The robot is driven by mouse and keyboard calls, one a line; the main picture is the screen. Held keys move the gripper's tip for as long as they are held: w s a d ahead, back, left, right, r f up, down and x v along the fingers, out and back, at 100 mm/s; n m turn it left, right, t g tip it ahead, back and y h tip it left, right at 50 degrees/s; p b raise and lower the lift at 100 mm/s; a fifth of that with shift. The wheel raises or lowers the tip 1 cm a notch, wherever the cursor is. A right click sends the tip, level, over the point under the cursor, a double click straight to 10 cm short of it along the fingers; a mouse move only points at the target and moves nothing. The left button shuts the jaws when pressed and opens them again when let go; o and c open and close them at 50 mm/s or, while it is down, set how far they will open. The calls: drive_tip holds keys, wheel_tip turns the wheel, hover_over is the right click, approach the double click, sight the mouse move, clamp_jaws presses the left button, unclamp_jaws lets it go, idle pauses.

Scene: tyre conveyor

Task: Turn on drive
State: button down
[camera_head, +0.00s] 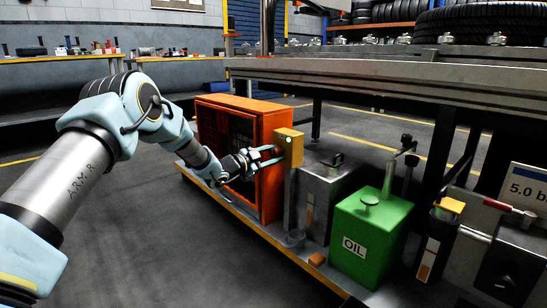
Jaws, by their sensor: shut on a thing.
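A yellow control box (291,146) stands on a post beside the orange cabinet. A small green light shows on its front face. My gripper (277,154) is at the left side of this box, with its fingers around a small dark reddish knob (279,151). The gripper is shut on the knob. The fingers hide part of the knob, and its exact turn position is too small to tell.
An orange cabinet (272,125) stands close behind my gripper. A green oil can (370,235), a grey metal box (325,190) and a gauge unit (512,262) stand to the right on the low platform. The conveyor frame (390,85) runs above. Open floor lies at the lower left.

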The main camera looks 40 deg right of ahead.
drive_tip(key=shift+m, duration=0.6)
drive_tip(key=shift+c, duration=1.5)
unclamp_jaws()
drive_tip(key=a+p, duration=0.3)
drive_tip(key=a, duration=0.7)
drive_tip(key=shift+w+a, duration=0.25)
drive_tip(key=shift+a, duration=0.15)
